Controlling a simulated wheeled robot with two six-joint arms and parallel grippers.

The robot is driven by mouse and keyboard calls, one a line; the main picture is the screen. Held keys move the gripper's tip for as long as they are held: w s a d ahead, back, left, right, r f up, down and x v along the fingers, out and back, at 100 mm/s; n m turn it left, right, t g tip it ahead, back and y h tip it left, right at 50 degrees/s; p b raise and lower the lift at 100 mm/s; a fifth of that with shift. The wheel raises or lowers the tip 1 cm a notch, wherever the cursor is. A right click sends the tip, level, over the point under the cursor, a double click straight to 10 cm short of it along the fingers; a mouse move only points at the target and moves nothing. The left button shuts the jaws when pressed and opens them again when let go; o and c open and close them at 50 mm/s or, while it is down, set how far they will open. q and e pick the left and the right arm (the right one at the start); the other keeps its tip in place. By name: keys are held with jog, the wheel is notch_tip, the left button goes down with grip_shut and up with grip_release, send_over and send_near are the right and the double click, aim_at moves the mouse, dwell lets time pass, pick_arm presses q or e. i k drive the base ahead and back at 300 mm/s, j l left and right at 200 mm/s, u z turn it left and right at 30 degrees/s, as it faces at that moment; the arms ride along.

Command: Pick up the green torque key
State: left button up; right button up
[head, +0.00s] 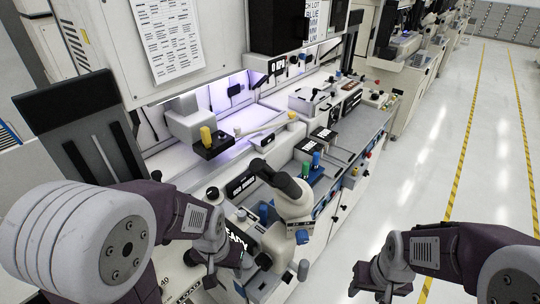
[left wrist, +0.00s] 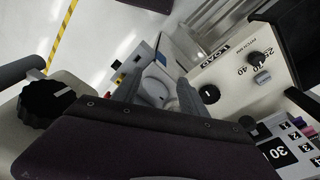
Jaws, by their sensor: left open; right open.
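The green torque key (head: 316,159) stands upright on the machine's worktop, right beside a blue key (head: 305,170). I cannot make it out in the left wrist view. My left gripper (head: 238,262) is over the front of the machine, nearer to me and to the left of the green key, well apart from it. In the left wrist view its two fingers (left wrist: 158,92) are spread with nothing held between them. My right gripper (head: 372,290) is low at the right, over the aisle floor, open and away from the machine.
A grey-white microscope head (head: 292,197) stands between my left gripper and the keys. The left wrist view shows a black knob (left wrist: 47,103) and a dial panel (left wrist: 235,75). The aisle floor (head: 420,150) is clear.

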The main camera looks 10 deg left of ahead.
aim_at(305, 165)
jog(key=l+u, duration=1.1)
jog(key=i+l+u, duration=0.25)
jog(key=l+u, duration=0.5)
jog(key=i+l, duration=0.05)
